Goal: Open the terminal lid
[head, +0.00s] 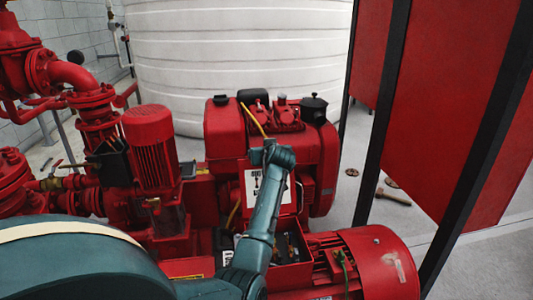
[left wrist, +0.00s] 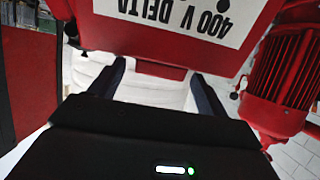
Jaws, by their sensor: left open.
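The terminal lid stands raised behind the terminal box (head: 303,275) in the head view. A white diagram label (head: 251,185) is on its near face. The box top is uncovered, and small terminal parts show inside. In the left wrist view the red lid (left wrist: 110,40) fills the top, with its label upside down, reading "400 V DELTA". My left gripper (left wrist: 157,72) is open at the lid's free edge, its fingers apart and empty. I cannot tell whether they touch the lid. In the head view my left arm hides part of the lid and box, and the fingers are not visible. My right gripper is not in view.
A finned red motor (head: 370,262) lies right of the box. A red engine (head: 322,165) stands behind, and a vertical motor (head: 150,135) stands left. A red cabinet (head: 450,110) with black posts is at right.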

